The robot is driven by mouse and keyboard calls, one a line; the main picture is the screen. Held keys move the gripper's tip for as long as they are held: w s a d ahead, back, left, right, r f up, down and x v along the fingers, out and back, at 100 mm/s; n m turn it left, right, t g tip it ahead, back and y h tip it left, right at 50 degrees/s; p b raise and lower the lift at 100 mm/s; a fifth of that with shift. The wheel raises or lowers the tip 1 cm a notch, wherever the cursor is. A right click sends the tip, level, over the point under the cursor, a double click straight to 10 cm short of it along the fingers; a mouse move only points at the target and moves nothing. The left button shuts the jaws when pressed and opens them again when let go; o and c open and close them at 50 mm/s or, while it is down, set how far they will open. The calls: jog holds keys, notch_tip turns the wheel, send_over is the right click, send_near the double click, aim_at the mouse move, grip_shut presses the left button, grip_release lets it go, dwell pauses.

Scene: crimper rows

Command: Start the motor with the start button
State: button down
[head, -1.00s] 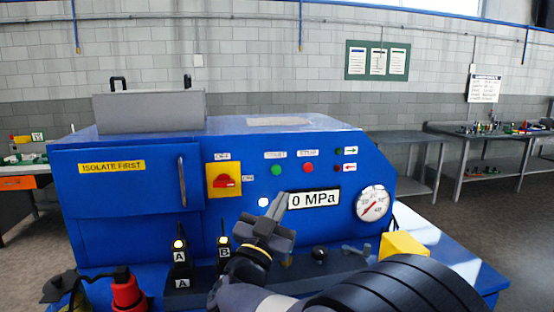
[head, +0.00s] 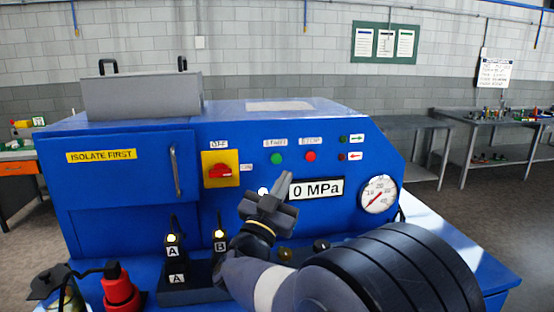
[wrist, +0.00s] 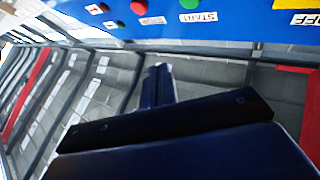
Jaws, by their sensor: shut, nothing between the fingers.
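The green start button (head: 277,158) sits on the blue machine's front panel under a START label. In the wrist view the green start button (wrist: 190,4) shows at the top edge, with its label upside down. The red stop button (head: 310,156) is just right of it; it also shows in the wrist view (wrist: 139,7). My gripper (head: 278,176) is shut and empty, in front of the panel and below the start button in the picture. Whether it touches the panel cannot be told; in the wrist view its fingers (wrist: 157,72) appear apart from the button.
A red rotary switch (head: 220,171) on a yellow plate is left of the buttons. A 0 MPa display (head: 316,188) and a round gauge (head: 379,194) are to the right. Two lit holders marked A and B (head: 220,247) and a red plug (head: 119,288) stand lower left.

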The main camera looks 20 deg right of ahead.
aim_at(281, 156)
jog(key=shift+w+d+p, duration=0.15)
jog(key=shift+w+d, duration=0.1)
jog(key=shift+w, duration=1)
jog(key=shift+w+d+p, duration=0.2)
jog(key=shift+w+d, duration=0.05)
jog(key=shift+w, duration=1)
jog(key=shift+w+d+p, duration=0.15)
jog(key=shift+w+d, duration=0.1)
jog(key=shift+w, duration=1)
jog(key=shift+w+d+b, duration=0.1)
jog(key=shift+w+b, duration=0.2)
jog(key=shift+w, duration=0.1)
jog(key=shift+w+d, duration=0.1)
jog(key=shift+w, duration=0.4)
jog(key=shift+s, duration=0.1)
jog(key=shift+s+a+f+b, duration=0.1)
jog(key=shift+s+a+b, duration=0.1)
jog(key=shift+s+b, duration=0.4)
jog(key=shift+s, duration=0.1)
jog(key=shift+s, duration=0.1)
